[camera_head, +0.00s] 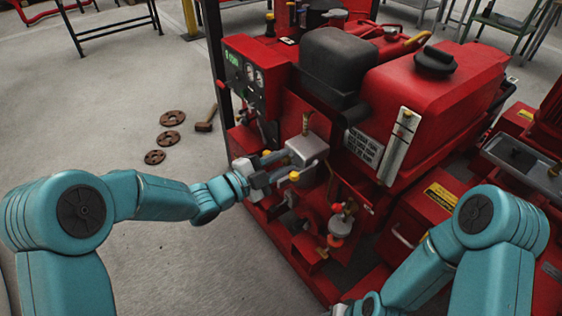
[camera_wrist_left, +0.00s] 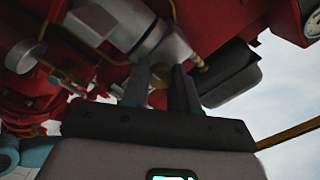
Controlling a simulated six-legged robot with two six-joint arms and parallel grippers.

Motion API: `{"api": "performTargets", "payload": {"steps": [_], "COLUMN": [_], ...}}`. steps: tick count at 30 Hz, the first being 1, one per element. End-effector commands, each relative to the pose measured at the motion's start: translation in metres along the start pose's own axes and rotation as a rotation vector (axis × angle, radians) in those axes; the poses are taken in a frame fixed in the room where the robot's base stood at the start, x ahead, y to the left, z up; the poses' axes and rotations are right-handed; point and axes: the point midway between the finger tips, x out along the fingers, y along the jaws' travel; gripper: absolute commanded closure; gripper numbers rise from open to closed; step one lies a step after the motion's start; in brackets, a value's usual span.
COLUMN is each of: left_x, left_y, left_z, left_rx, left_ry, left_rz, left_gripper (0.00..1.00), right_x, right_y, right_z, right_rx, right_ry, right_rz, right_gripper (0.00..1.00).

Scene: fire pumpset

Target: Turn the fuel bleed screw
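The red fire pumpset (camera_head: 430,85) stands right of centre in the head view. A silver-grey metal block (camera_head: 308,149) with a brass fitting (camera_head: 306,122) sits on its near side. A small yellow knob (camera_head: 294,176) is just below the block; I cannot tell whether it is the fuel bleed screw. My left gripper (camera_head: 288,168) reaches in from the left, close to the block. In the left wrist view, its two dark fingers (camera_wrist_left: 160,74) stand apart before silver metalwork (camera_wrist_left: 125,25). A yellowish part (camera_wrist_left: 157,98) shows between them; contact is unclear.
A gauge panel (camera_head: 252,78) and a black cover (camera_head: 335,62) rise behind the block. Red valve parts (camera_head: 340,226) lie below it. Rusty discs (camera_head: 171,118) and a hammer (camera_head: 206,118) lie on the floor. The floor at left is mostly clear.

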Motion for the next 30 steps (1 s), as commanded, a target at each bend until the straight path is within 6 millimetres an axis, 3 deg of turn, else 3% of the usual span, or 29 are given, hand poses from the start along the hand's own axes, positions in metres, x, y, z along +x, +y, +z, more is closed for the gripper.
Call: {"api": "performTargets", "payload": {"steps": [1, 2, 14, 30], "left_x": [0.0, 0.0, 0.0, 0.0], "left_y": [0.0, 0.0, -0.001, -0.001], "left_z": [0.0, 0.0, 0.0, -0.001], "left_rx": [0.0, 0.0, -0.058, -0.503], "left_ry": [0.0, 0.0, 0.0, 0.0], "left_rz": [0.0, 0.0, 0.0, 0.001], "left_gripper": [0.91, 1.0, 1.0, 1.0], "right_x": [0.0, 0.0, -0.003, -0.021], "right_y": [0.0, 0.0, -0.001, -0.008], "right_z": [0.0, 0.0, 0.002, 0.011], "right_rx": [0.0, 0.0, 0.001, 0.004], "right_ry": [0.0, 0.0, -0.006, -0.036], "right_rz": [0.0, 0.0, 0.0, 0.001], "right_gripper": [0.47, 0.47, 0.47, 0.47]}}
